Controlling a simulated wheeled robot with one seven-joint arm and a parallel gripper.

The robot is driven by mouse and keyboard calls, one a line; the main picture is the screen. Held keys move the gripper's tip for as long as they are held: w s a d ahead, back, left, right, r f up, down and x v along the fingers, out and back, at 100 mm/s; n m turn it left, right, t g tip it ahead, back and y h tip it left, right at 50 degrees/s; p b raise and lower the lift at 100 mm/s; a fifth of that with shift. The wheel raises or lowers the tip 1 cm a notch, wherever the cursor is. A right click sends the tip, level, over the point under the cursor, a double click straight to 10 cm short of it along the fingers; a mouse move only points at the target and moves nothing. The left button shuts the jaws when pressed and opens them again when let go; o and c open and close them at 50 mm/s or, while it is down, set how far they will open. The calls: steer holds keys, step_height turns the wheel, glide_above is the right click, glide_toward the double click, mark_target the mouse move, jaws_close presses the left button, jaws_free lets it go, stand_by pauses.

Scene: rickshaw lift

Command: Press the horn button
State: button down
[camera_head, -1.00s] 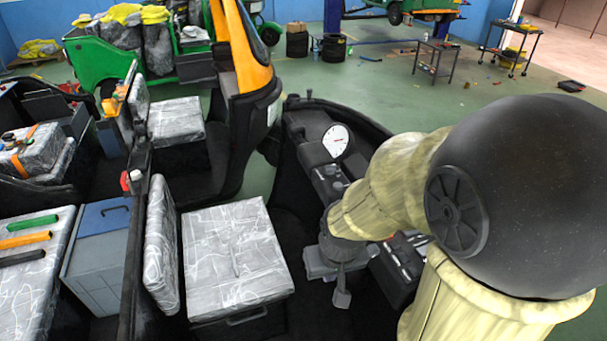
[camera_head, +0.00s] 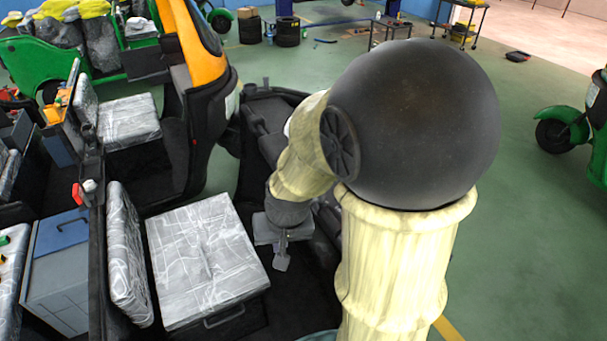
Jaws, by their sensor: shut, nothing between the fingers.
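My gripper (camera_head: 282,263) is shut and empty. It points down inside the rickshaw cab, between the front seat and the dashboard. The dark dashboard (camera_head: 268,104) shows only at its far end. My arm covers most of its middle, including nearly all of the round white gauge. I cannot make out the horn button; it is hidden or too small to tell. I cannot tell whether the gripper touches anything.
The plastic-wrapped front seat (camera_head: 205,262) is left of my gripper. A blue-grey box (camera_head: 62,265) stands behind the seat back. Green floor (camera_head: 510,255) lies open on the right, with another green vehicle (camera_head: 590,125) at the edge.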

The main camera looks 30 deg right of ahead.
steer(key=w+d+r+m+t+p, duration=0.2)
steer(key=w+d+r+m+t, duration=0.1)
steer(key=w+d+m, duration=0.6)
steer(key=w+d+r+m+t+y+p, duration=0.1)
steer(key=w+d+r+m+t+p, duration=0.2)
steer(key=w+d+m, duration=0.5)
steer(key=w+m, duration=0.4)
steer(key=w, duration=0.2)
steer(key=shift+w+d+m+y, duration=0.2)
steer(key=shift+d+m+y, duration=0.1)
steer(key=shift+d, duration=0.1)
step_height(320, 180, down, 8)
steer(key=b, duration=0.6)
steer(key=shift+r, duration=0.25)
steer(key=shift+f+b, duration=0.7)
steer(key=shift+b, duration=0.2)
steer(key=shift+f, duration=0.1)
steer(key=shift+f+b, duration=0.3)
steer(key=shift+b, duration=0.25)
